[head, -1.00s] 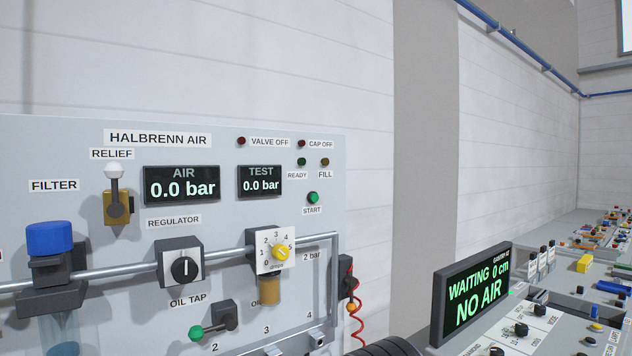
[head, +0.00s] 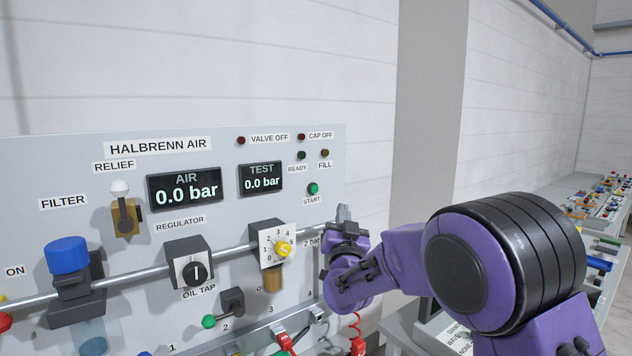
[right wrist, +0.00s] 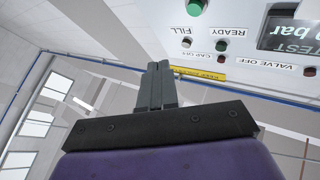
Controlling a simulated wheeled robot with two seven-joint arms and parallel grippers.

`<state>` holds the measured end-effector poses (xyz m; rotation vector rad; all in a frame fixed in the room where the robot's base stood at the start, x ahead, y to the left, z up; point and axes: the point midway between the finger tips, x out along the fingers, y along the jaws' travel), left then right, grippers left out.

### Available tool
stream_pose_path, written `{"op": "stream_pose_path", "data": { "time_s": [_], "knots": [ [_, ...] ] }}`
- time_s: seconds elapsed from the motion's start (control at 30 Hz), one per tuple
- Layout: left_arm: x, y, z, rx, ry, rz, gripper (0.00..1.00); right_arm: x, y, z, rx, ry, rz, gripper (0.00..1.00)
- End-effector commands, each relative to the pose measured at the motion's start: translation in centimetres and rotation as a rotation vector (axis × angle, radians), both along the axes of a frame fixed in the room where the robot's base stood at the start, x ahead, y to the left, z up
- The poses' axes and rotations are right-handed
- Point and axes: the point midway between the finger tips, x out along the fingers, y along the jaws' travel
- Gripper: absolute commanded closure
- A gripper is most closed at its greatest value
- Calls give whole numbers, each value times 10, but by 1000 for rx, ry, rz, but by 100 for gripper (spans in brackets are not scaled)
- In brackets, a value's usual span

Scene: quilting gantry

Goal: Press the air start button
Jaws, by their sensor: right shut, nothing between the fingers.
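The green START button (head: 313,189) is on the upper right of the grey HALBRENN AIR panel (head: 225,145), above its START label. Its green cap also shows at the top edge of the right wrist view (right wrist: 196,7). My right gripper (head: 343,212) is shut and empty, just right of and below the button at the panel's right edge. Its closed fingers (right wrist: 156,86) point up in the right wrist view, apart from the button. The AIR display (head: 185,187) and TEST display (head: 261,179) both read 0.0 bar. My left gripper is not in view.
A horizontal pipe (head: 225,252) runs across the panel below the button. A console with small controls (head: 605,205) stands at the far right.

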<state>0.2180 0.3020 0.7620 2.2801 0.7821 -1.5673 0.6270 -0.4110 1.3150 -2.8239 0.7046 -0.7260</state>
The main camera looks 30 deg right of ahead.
Motion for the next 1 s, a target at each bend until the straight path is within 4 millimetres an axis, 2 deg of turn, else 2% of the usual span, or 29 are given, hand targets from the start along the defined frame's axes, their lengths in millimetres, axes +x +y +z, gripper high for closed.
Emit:
{"op": "stream_pose_path", "data": {
  "time_s": [0.03,0.13,0.53,0.67,1.0],
  "knots": [
    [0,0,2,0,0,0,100,0,-2,13,-20,-19,-13,100],
    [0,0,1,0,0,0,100,-1,-4,25,-54,-36,-38,100],
    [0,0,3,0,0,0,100,2,-4,26,-67,-34,-48,100],
    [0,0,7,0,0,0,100,16,-3,26,-67,-32,-47,100],
    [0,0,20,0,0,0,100,65,0,26,-66,-34,-48,100]
  ]
}}
